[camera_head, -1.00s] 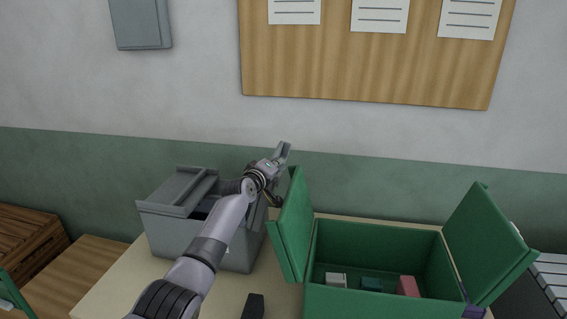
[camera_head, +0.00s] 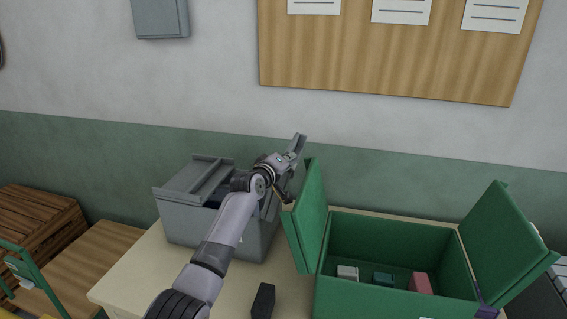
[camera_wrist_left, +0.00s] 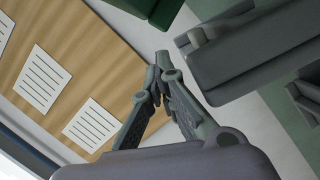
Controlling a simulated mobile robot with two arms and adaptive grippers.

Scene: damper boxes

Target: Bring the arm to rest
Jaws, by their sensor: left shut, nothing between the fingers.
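My left arm reaches up from the bottom of the head view, and its gripper (camera_head: 297,146) is raised between the grey box and the green box, near the wall. In the left wrist view the two fingers (camera_wrist_left: 158,62) meet at their tips with nothing between them. The grey box (camera_head: 180,222) stands on the table with its lid flaps partly open, and my arm hides part of it. The green box (camera_head: 395,298) stands open to the right, its flaps raised. My right gripper does not show.
Inside the green box lie a white block (camera_head: 347,272), a teal block (camera_head: 383,279) and a pink block (camera_head: 420,283). A small black block (camera_head: 263,300) lies on the table (camera_head: 130,285). Wooden crates (camera_head: 40,225) stand at the left. A notice board (camera_head: 390,60) hangs on the wall.

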